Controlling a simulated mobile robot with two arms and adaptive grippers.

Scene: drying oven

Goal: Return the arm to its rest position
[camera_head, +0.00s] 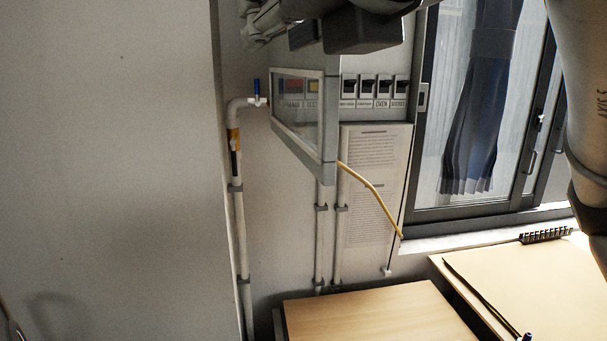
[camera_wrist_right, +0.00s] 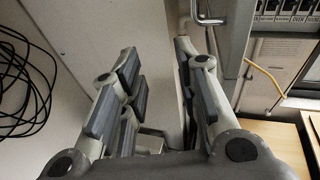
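My right gripper (camera_head: 262,22) is at the top of the head view, partly cut off by the picture's edge. It is just above the open, glazed door (camera_head: 328,110) of the wall control box; I cannot tell whether it touches the door. In the right wrist view, my right gripper (camera_wrist_right: 157,68) has its two fingers well apart, with nothing between them. My right arm (camera_head: 585,90) comes in at the right edge, and a dark part of it crosses the top. My left gripper is not in view.
The box has a row of black switches (camera_head: 375,88). A pipe with a blue-handled valve (camera_head: 257,94) runs down the wall left of it. Wooden tabletops (camera_head: 375,315) are below, a window (camera_head: 480,110) is at right. Black cables (camera_wrist_right: 25,85) hang left in the wrist view.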

